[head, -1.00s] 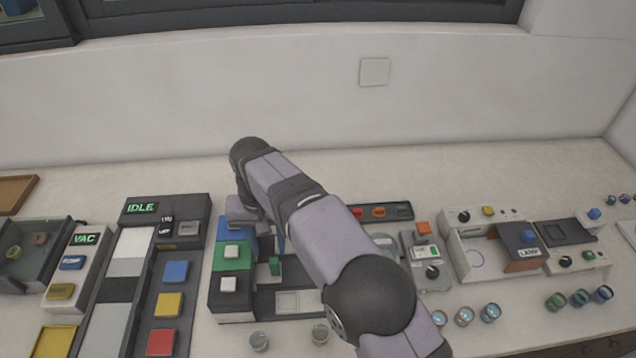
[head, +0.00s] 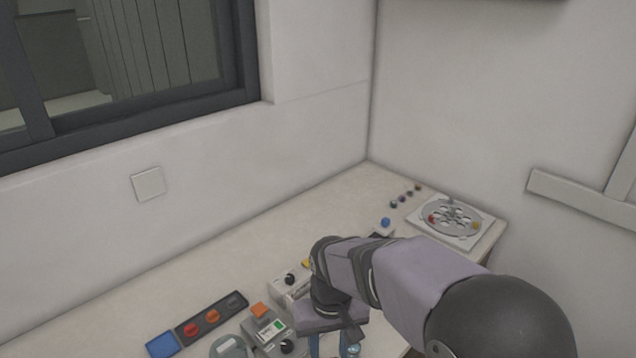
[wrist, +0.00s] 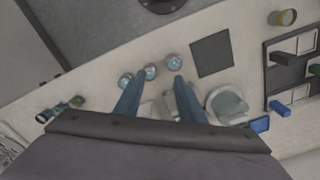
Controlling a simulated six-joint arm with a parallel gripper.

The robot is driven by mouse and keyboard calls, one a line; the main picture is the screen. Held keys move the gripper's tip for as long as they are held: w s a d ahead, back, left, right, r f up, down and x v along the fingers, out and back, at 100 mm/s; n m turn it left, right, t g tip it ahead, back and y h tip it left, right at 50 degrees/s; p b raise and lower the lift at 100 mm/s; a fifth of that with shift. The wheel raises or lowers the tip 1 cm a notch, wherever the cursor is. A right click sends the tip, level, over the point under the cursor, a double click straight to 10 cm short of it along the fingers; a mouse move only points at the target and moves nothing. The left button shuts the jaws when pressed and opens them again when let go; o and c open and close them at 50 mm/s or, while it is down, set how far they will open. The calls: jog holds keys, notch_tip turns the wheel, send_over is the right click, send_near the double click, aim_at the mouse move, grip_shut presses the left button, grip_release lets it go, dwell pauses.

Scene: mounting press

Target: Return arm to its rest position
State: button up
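My gripper (head: 330,344) is at the lower middle of the head view, over the bench at the end of my bent arm. Its two blue fingers point down and run to the bottom edge of the picture. In the wrist view the fingers (wrist: 156,84) are clearly apart, and I see nothing held between them. Small glass-topped jars, including a middle one (wrist: 150,72), show near the fingertips on the bench. The gripper body hides the bench part below it in both views.
An orange block (head: 259,310) sits on a small device left of my gripper. A dark tray (head: 238,300) holds red and orange discs. A round carousel (head: 468,232) stands in the far right corner. The bench (head: 300,215) is clear along the back wall.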

jog(key=s+d+f+m, duration=0.2)
jog(key=s+d+f, duration=0.1)
jog(key=s+d, duration=0.8)
jog(key=shift+d+m, duration=0.4)
jog(key=shift+d, duration=0.85)
dwell(1.1)
